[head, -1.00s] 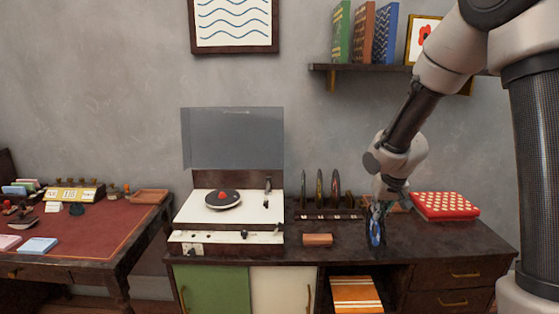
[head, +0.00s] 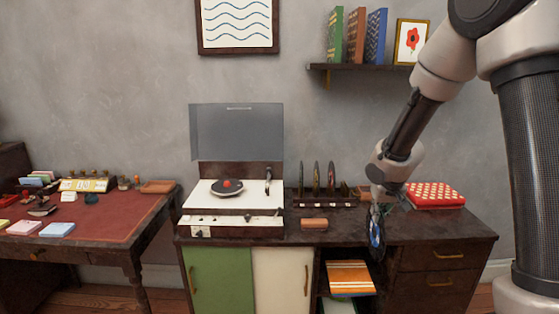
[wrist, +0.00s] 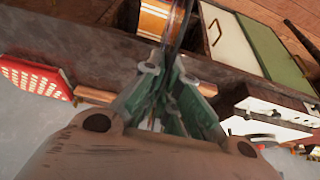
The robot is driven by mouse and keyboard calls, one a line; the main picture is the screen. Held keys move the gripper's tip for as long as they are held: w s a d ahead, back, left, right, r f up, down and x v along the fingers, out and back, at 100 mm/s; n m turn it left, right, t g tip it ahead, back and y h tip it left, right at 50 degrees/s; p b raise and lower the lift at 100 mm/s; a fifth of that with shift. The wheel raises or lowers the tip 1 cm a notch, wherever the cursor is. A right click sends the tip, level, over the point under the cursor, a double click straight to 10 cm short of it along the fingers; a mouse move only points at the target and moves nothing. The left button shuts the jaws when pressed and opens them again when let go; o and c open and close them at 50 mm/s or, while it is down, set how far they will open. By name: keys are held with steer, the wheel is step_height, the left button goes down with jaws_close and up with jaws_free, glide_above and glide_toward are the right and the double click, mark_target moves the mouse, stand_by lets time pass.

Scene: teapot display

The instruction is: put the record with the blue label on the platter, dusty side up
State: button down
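My gripper (head: 380,203) is shut on a thin record with a blue label (head: 375,232), hanging upright and nearly edge-on in front of the cabinet top. In the wrist view the fingers (wrist: 163,78) pinch the record (wrist: 177,28) at its edge. I cannot tell which face is dusty. The record player (head: 234,220) stands to the left with its clear lid raised. Its platter (head: 217,192) is dark, with a small red piece at the middle, and the tonearm (head: 268,178) is at its right.
A rack (head: 325,202) with several upright dark discs stands right of the player. A brown block (head: 314,224) lies before it. A red dotted box (head: 436,194) is behind right of my gripper. A red-topped desk (head: 100,222) is at left.

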steer(key=shift+x, duration=1.2)
steer(key=shift+w+a+f, duration=0.2)
steer(key=shift+a+f, duration=0.05)
steer(key=shift+f, duration=0.35)
steer(key=shift+a, duration=0.15)
